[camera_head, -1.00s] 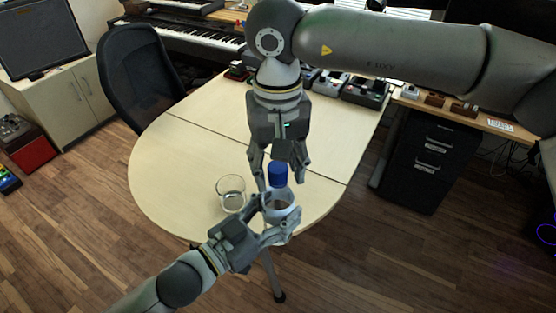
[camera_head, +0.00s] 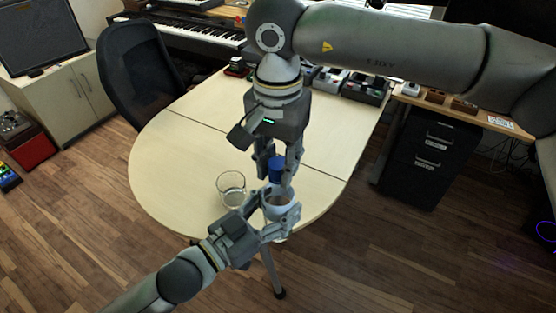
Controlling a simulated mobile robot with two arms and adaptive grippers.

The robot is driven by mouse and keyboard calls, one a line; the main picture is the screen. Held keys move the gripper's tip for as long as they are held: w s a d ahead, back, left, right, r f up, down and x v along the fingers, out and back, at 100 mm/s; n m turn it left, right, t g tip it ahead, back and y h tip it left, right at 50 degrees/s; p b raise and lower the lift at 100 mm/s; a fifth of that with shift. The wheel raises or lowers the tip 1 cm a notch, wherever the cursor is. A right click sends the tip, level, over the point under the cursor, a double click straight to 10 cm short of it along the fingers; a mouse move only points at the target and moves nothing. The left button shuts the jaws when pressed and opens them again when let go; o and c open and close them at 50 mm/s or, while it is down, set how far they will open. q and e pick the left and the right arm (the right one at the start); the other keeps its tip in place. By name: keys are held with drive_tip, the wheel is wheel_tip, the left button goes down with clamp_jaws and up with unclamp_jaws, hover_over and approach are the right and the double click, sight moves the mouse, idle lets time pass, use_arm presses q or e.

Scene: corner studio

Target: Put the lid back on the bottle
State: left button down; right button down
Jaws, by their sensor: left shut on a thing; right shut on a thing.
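The bottle (camera_head: 277,211) is clear with a blue lid (camera_head: 276,168) at its top, near the table's front edge. My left gripper (camera_head: 279,217) comes from the lower left and is shut around the bottle's body, which its fingers partly hide. My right gripper (camera_head: 279,180) points down from above and is shut on the blue lid, with one finger on each side. The lid is in line with the bottle's neck. The fingers hide the neck, so I cannot tell whether the lid is seated on it.
A clear drinking glass (camera_head: 231,188) stands on the pale table (camera_head: 180,150) just left of the bottle. A black office chair (camera_head: 140,75) stands at the table's left. A black drawer cabinet (camera_head: 430,160) is at the right. The table's middle and left are clear.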

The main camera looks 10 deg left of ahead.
drive_tip(key=m, duration=2.9)
drive_tip(key=c, duration=1.1)
unclamp_jaws()
drive_tip(key=shift+c, duration=0.2)
